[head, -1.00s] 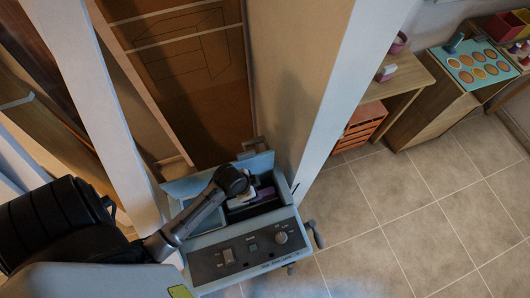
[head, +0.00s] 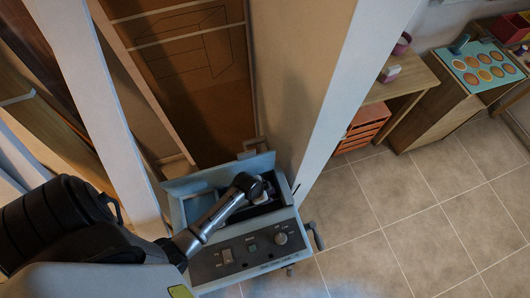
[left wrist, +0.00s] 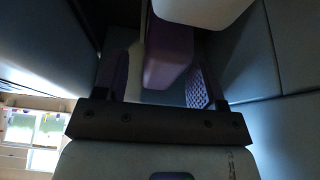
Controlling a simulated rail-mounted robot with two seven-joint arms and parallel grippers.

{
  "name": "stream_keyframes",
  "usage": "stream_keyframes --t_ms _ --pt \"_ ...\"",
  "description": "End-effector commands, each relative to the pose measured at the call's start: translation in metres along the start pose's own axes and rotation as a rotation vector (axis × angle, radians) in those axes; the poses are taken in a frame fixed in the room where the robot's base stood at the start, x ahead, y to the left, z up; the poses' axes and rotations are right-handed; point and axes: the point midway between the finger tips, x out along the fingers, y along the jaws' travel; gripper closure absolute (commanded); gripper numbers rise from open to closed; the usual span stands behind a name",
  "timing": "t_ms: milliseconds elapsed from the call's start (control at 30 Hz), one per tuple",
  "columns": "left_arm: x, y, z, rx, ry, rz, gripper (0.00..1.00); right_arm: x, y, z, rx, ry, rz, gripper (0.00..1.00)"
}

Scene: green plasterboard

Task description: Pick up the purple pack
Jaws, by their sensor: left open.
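The purple pack (left wrist: 168,58) shows in the left wrist view in front of my left gripper (left wrist: 158,72), in the space between its fingers. The gripper is open, and I cannot tell whether either finger touches the pack. In the head view my left arm reaches into the right compartment of a blue-grey box-like machine (head: 202,266), with the gripper (head: 264,197) low inside it. The arm and gripper largely hide the pack there. My right gripper is in neither view.
A white object (left wrist: 200,10) lies close beyond the pack, and a perforated purple piece (left wrist: 197,90) is beside it. The compartment walls (left wrist: 245,55) are close. A wooden frame and post (head: 335,90) stand behind the machine. The tiled floor (head: 400,220) at right is clear.

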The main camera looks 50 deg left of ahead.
Motion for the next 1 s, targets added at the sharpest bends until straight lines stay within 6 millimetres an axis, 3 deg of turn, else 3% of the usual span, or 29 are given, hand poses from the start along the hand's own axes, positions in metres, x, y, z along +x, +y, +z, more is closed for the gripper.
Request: stream_keyframes --t_ms 200,500,1000 --pt "0.019 0.000 0.000 0.000 -0.001 0.000 0.36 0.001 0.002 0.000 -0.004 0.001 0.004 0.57" --pt "0.021 0.000 0.000 0.000 0.000 -0.001 0.36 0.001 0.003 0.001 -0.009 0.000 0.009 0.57" --pt "0.021 0.000 0.001 0.000 -0.001 0.000 0.83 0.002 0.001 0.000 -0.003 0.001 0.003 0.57"
